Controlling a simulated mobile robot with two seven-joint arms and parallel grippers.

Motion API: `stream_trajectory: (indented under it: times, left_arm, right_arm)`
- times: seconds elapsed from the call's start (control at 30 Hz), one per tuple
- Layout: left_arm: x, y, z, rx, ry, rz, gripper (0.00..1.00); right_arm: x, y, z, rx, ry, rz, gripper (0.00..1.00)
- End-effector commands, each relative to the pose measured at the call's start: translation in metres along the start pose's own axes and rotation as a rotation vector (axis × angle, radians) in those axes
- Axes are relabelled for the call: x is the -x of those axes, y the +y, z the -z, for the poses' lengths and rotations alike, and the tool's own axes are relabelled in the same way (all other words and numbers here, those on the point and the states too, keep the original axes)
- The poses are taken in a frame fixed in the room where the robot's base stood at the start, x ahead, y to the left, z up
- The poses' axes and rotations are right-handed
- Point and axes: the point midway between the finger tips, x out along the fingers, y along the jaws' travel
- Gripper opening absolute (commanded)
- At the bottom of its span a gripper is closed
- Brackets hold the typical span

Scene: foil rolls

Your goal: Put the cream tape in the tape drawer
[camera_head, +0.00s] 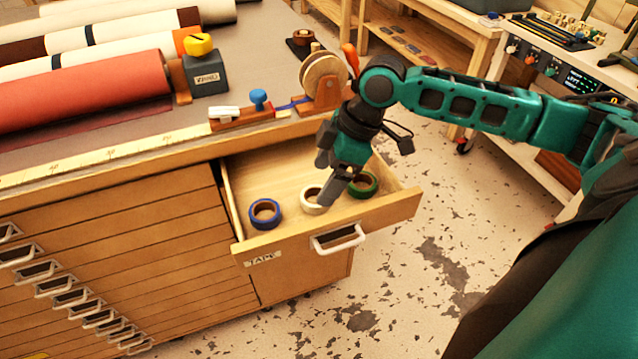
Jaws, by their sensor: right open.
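The cream tape (308,206) lies flat in the open tape drawer (258,246), between a blue tape (256,221) on its left and a green tape (371,190) on its right. The drawer's front carries a TAPE label and a white handle. My right gripper (327,177) is inside the drawer's outline, pointing down. It is open, with one dark finger close to the cream tape and covering part of its right side. I cannot tell whether that finger touches the tape. My left gripper is not in view.
On the cabinet top, a wooden tape dispenser (323,88) stands just behind the drawer. A grey block with a yellow knob (205,75) and large rolls (80,90) lie to the left. Speckled floor lies to the right.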

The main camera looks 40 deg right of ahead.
Motion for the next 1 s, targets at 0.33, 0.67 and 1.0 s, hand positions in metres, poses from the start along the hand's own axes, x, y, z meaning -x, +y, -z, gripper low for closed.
stream_trajectory:
  times: [0.33,0.67,1.0]
  left_arm:
    - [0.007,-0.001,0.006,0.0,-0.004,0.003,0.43]
    - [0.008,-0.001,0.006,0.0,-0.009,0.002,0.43]
    - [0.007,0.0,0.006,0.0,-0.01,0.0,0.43]
  right_arm:
    - [0.067,0.001,0.0,0.0,-0.001,-0.002,0.83]
    - [0.077,0.0,0.001,0.001,0.001,0.001,0.83]
    - [0.077,0.0,0.001,0.001,0.001,0.0,0.83]
